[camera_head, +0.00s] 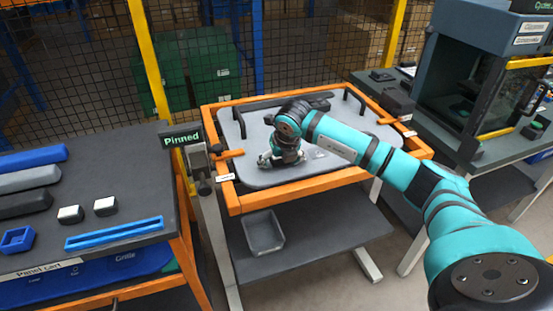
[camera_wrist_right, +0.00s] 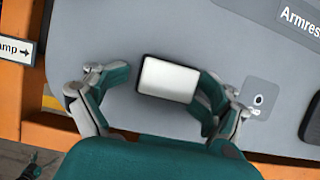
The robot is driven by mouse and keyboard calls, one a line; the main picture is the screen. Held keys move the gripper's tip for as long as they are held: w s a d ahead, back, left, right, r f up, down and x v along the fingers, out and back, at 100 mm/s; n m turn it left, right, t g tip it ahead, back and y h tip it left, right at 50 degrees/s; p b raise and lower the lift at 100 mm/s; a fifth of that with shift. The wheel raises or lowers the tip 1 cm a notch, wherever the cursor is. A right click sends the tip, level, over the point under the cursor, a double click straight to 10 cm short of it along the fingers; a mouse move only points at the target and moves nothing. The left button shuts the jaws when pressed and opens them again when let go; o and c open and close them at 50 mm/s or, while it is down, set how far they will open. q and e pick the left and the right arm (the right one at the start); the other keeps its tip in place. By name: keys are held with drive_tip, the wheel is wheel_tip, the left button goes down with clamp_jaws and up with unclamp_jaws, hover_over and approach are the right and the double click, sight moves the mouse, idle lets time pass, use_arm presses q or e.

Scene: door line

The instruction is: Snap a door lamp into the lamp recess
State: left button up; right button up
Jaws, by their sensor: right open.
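The grey door panel (camera_head: 335,154) lies in the orange frame in the head view. My right gripper (camera_head: 281,158) points down over its left part. In the right wrist view the gripper (camera_wrist_right: 165,92) is open, with a finger on either side of a door lamp (camera_wrist_right: 168,79). Two more white-topped lamps (camera_head: 70,214) (camera_head: 105,206) stand on the panel cart. My left gripper is not in view.
The panel cart (camera_head: 95,155) at left also holds dark grey parts and blue trays (camera_head: 115,233). A grey bin (camera_head: 263,232) is on the lower shelf. A cabinet (camera_head: 470,75) stands at right.

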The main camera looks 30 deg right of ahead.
drive_tip(key=d+v, duration=0.1)
drive_tip(key=v, duration=1)
drive_tip(key=shift+a+r, duration=0.3)
drive_tip(key=shift+a, duration=0.2)
